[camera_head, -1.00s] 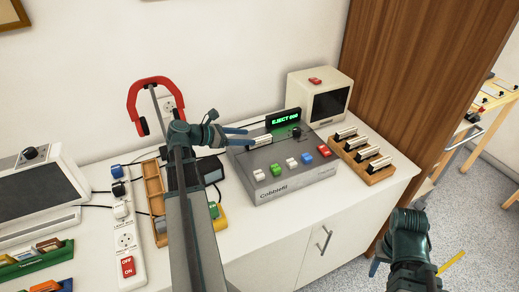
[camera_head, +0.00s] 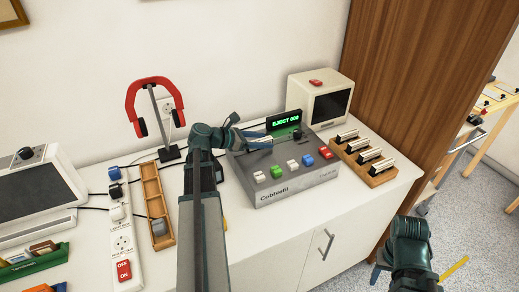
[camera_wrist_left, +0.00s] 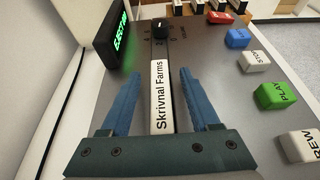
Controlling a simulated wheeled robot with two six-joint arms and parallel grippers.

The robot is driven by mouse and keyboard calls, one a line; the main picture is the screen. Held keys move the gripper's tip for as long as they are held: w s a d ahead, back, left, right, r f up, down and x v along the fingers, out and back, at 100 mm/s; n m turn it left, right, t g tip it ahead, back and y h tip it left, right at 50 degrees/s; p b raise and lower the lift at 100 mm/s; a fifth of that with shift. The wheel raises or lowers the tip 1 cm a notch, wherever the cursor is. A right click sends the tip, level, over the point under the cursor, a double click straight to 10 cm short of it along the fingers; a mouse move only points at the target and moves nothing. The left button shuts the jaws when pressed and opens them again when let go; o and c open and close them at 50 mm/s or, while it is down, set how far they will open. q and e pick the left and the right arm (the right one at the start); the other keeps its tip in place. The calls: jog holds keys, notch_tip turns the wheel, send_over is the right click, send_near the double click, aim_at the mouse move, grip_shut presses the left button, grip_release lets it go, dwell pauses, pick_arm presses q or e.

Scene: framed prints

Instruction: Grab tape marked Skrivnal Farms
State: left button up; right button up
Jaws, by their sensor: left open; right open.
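The tape marked Skrivnal Farms (camera_wrist_left: 158,98) is a narrow strip with a white label, in the slot on top of the grey Cobblefil player (camera_head: 290,183). In the left wrist view it lies between the two blue fingers of my left gripper (camera_wrist_left: 161,80), with a gap on each side. That gripper is open and also shows over the player's left side in the head view (camera_head: 258,136). My right gripper (camera_head: 410,268) is open and empty, low at the right, away from the player; its fingers are partly hidden.
The player has coloured keys, a black knob (camera_wrist_left: 161,29) and a green-lit EJECT display (camera_head: 285,121). A wooden rack of tapes (camera_head: 363,158) stands right of it, a small monitor (camera_head: 322,97) behind. Red headphones (camera_head: 154,95) on a stand and a power strip (camera_head: 124,243) are left.

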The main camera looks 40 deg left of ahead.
aim_at(262, 140)
pick_arm(q)
grip_shut()
jog(key=shift+r, duration=0.1)
dwell(0.3)
notch_tip(262, 140, up, 10)
jog(key=p, duration=1)
